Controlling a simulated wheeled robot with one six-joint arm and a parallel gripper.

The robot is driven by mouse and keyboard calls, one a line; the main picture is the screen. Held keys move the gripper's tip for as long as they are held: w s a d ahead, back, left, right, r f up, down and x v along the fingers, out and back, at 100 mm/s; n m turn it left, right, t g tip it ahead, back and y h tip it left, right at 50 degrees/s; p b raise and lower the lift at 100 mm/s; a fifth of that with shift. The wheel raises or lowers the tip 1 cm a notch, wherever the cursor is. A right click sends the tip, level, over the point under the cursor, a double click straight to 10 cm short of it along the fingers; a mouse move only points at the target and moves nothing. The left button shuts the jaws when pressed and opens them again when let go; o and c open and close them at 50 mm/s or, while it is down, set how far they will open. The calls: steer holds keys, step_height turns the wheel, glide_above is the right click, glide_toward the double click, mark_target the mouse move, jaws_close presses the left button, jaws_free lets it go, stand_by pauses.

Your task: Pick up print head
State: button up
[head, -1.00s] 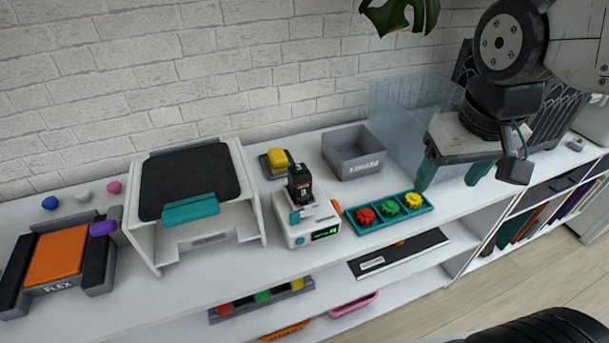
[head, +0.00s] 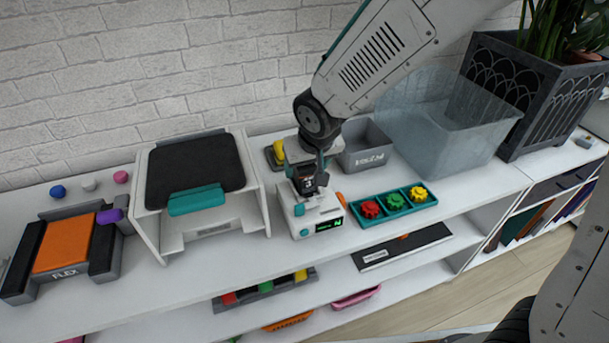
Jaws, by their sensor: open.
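A small black block (head: 309,186), which looks like the print head, sits upright on a white device (head: 312,219) with a green display on the shelf top. My gripper (head: 306,176) is directly above and around the block, pointing down, with its fingers open. The wrist hides the block's upper part. I cannot tell whether the fingers touch it.
A white frame with a black top (head: 195,170) stands left of the device. A teal tray (head: 391,207) with red, green and yellow knobs lies right. A grey bin (head: 364,150) and a clear box (head: 440,130) are behind. A yellow piece (head: 280,150) is close behind my gripper.

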steer(key=x, duration=0.4)
steer(key=shift+w+f, duration=0.25)
steer(key=shift+f, duration=0.1)
steer(key=c, duration=1.2)
steer(key=shift+r, duration=0.15)
